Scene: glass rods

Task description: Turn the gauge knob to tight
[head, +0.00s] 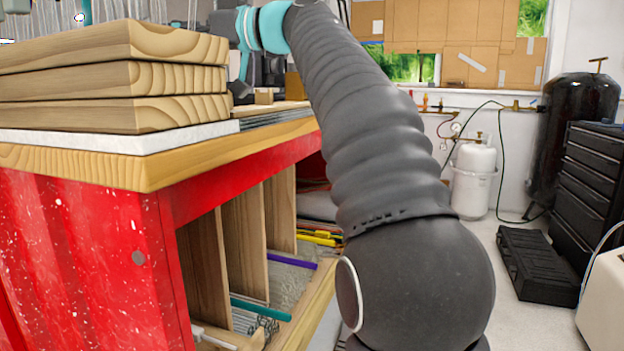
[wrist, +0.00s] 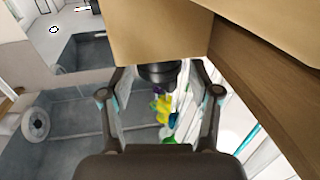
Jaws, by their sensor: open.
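In the wrist view, a dark round knob-like piece (wrist: 159,72) sticks out from the lower edge of a tan wooden block (wrist: 150,30). I take it for the gauge knob; no marks or pointer on it can be read. My gripper (wrist: 160,88) is open, with one finger on each side of the dark piece and a gap visible on both sides. In the head view, the end of my arm is over the far part of the workbench (head: 190,165), and the knob cannot be made out there.
Stacked wooden boards (head: 115,80) lie on the near bench end. A wooden beam (wrist: 265,60) runs close along the right of the wrist view. Colored items (wrist: 165,110) show below the fingers. A white tank (head: 475,170) and a black case (head: 535,265) stand on the floor beyond.

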